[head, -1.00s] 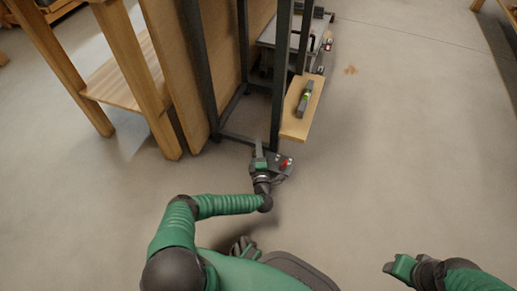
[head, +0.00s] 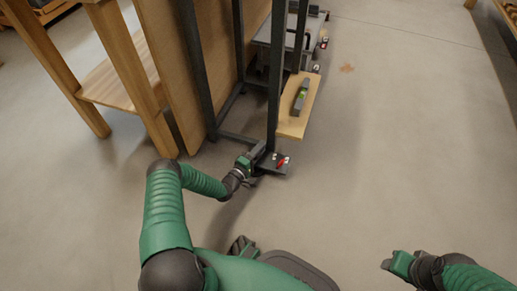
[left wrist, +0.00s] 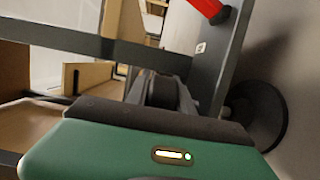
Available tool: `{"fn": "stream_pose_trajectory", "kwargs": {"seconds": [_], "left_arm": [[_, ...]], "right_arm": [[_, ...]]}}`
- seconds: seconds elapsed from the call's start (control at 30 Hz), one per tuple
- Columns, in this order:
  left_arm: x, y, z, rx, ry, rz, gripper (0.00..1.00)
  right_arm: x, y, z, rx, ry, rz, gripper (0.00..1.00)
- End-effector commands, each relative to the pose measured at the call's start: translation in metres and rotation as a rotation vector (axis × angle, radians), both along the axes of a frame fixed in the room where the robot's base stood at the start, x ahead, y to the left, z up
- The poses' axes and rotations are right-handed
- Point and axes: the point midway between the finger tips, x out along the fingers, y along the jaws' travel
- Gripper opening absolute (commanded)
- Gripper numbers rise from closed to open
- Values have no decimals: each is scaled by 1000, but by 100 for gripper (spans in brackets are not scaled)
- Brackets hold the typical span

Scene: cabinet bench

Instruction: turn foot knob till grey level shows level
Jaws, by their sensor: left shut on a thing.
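The grey level (head: 301,96) with a green vial lies on a wooden board at the side of the dark metal frame. The vial's bubble is too small to read. My left gripper (head: 256,152) is low at the frame's near corner, beside a dark foot plate (head: 270,164) with a red lever. It is shut on a dark ribbed knob, the foot knob (left wrist: 160,92), seen just beyond the green gripper body in the left wrist view. Its fingertips are mostly hidden. My right gripper (head: 390,264) is at the lower right, far from the frame; its jaws are unclear.
The wooden board (head: 297,122) juts out from the frame (head: 277,80). A wooden bench (head: 125,75) stands to the left. A red lever (left wrist: 205,8) and a dark round disc (left wrist: 258,115) are close to the left gripper. The floor at right is clear.

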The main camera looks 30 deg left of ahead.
Motion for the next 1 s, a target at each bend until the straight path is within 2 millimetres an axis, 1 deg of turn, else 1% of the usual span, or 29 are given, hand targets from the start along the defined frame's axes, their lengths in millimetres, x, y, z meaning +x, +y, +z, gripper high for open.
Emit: {"fn": "stream_pose_trajectory", "kwargs": {"seconds": [0.03,0.2,0.5,0.7,1.0], "left_arm": [[0,3,-1,10,5,-36,0],[0,-2,-1,9,4,-178,0],[-2,-7,-2,6,5,-351,0],[-3,-8,-2,4,5,-403,0],[-3,-9,-2,2,5,-419,0]], "right_arm": [[0,0,-1,0,0,0,47],[0,0,-1,0,0,0,47],[0,0,-1,0,0,0,47],[0,0,-1,0,0,0,47],[0,0,-1,0,0,0,47]]}}
